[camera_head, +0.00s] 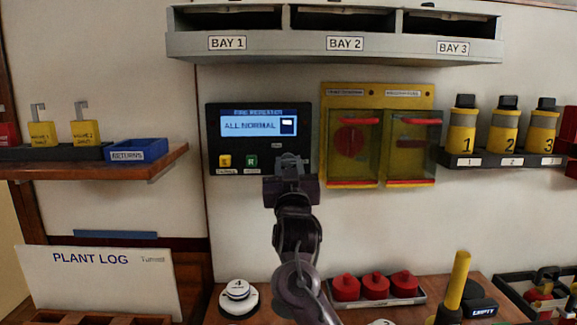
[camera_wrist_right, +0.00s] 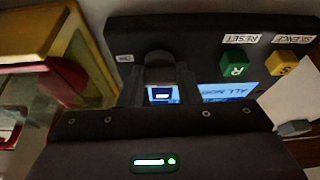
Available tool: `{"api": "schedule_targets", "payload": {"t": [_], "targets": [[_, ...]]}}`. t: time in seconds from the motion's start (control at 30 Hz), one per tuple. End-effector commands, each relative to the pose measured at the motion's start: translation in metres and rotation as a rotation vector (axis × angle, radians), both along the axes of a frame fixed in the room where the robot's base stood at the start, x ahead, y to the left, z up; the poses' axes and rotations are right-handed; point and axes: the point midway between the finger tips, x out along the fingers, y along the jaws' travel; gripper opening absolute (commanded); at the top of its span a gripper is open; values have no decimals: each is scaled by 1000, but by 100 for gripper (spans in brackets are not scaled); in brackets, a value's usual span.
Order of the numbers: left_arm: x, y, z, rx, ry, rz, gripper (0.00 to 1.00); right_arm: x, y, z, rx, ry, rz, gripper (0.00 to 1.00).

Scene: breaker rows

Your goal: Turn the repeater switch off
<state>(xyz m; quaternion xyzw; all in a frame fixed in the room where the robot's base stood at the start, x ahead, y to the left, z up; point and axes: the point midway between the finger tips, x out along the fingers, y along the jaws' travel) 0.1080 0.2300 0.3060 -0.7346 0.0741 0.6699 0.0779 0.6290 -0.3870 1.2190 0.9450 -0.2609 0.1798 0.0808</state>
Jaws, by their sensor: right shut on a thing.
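The black repeater panel (camera_head: 213,150) is on the wall, with a lit screen (camera_head: 250,124) reading ALL NORMAL. Below the screen are a yellow button (camera_head: 225,161) and a green button (camera_head: 251,161), also in the wrist view, labelled SILENCE and RESET. My right gripper (camera_head: 290,167) is at the panel's lower right, in front of the switch spot. In the wrist view its fingers (camera_wrist_right: 160,92) are shut on a dark rounded knob (camera_wrist_right: 159,60), the repeater switch. The fingers hide most of the knob, so its turned position cannot be told. My left gripper is not in view.
A yellow cabinet (camera_head: 380,95) with red handles is close right of the panel. A grey bay shelf (camera_head: 300,45) hangs above. Yellow numbered units (camera_head: 504,130) stand further right. Red knobs (camera_head: 375,285) and a white dial (camera_head: 238,297) are on the bench below.

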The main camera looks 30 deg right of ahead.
Motion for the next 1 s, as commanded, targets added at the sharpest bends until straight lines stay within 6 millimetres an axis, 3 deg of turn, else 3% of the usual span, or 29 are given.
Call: {"api": "schedule_targets", "payload": {"t": [1.0], "targets": [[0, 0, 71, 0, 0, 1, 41, -2, -4, 6, -769, 475, 0, 7]]}}
